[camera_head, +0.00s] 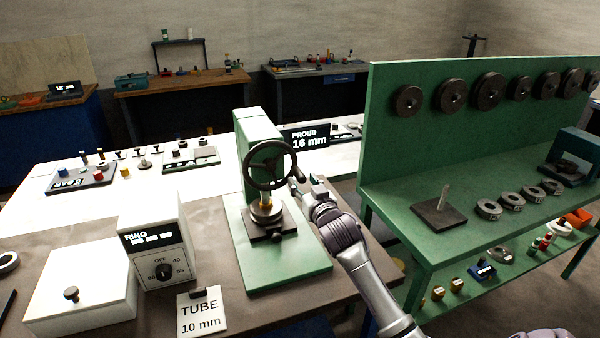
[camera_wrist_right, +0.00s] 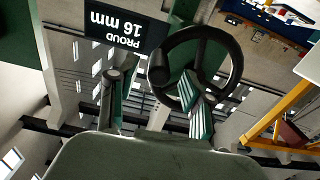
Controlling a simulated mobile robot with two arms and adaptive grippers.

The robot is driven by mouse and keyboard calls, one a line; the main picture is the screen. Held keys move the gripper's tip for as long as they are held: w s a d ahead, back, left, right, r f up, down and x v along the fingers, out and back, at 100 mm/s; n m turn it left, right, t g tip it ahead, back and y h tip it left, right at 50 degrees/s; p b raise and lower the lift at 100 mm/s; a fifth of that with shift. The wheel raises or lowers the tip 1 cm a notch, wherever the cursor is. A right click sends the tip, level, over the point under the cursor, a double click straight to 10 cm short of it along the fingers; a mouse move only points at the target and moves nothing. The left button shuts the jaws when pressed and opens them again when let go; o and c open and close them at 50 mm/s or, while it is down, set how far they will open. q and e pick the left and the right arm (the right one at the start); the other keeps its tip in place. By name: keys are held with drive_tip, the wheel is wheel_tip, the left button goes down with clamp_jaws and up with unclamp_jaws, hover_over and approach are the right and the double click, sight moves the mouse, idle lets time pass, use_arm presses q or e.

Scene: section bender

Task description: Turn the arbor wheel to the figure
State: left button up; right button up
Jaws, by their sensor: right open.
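The arbor wheel (camera_head: 289,154) is a dark spoked handwheel on the green arbor press (camera_head: 258,128). It also shows in the right wrist view (camera_wrist_right: 233,58), with a dark knob (camera_wrist_right: 160,76) on its rim. A black display (camera_head: 306,138) behind the wheel reads "PROUD 16 mm". A white card (camera_head: 201,314) in front reads "TUBE 10 mm". My right gripper (camera_head: 308,186) is open at the wheel's right side. In the wrist view its fingers (camera_wrist_right: 157,98) appear either side of the knob, one overlapping the wheel; contact cannot be told. My left gripper is not in view.
A white box with a RING dial (camera_head: 158,258) stands left of the press. A green rack (camera_head: 440,145) with dark discs rises to the right. Small parts lie on the white table (camera_head: 100,205) behind. The brown bench is bare right of the card.

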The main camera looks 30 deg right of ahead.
drive_tip(key=shift+x, duration=1.5)
clamp_jaws()
